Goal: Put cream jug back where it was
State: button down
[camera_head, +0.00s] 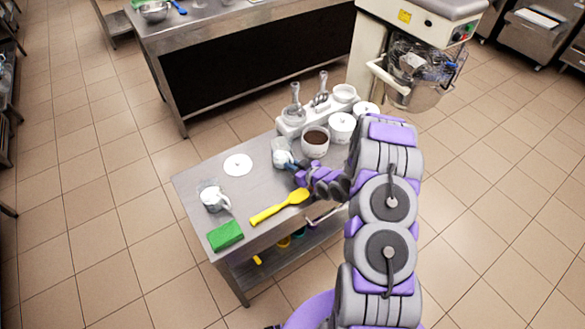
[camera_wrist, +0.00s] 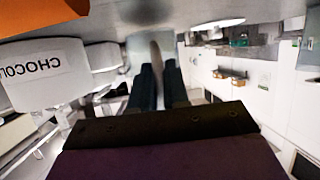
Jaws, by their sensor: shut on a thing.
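A small jug with white contents (camera_head: 282,152) is at the tip of my gripper (camera_head: 291,165), at the back of the steel table, left of the tub with brown contents. My gripper is shut on it. In the wrist view the two dark fingers (camera_wrist: 162,82) close around a thin upright part, likely its handle (camera_wrist: 155,55). The gripper hides part of the jug, and I cannot tell whether its base touches the table. A second white jug with a handle (camera_head: 214,199) stands at the table's left. I cannot read which one holds cream.
A white disc (camera_head: 238,164) lies between the jugs. A yellow spatula (camera_head: 280,207) and a green sponge (camera_head: 225,236) lie near the front edge. A brown-filled tub (camera_head: 315,141), white lidded tubs (camera_head: 341,127) and a scoop holder (camera_head: 296,121) stand to the right.

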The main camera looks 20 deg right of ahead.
jog(key=shift+d+f, duration=0.15)
jog(key=shift+f, duration=0.35)
jog(key=shift+d, duration=0.5)
jog(key=c, duration=1.5)
grip_release()
jog(key=o, duration=0.4)
jog(key=shift+a, duration=0.4)
jog(key=shift+r, duration=0.1)
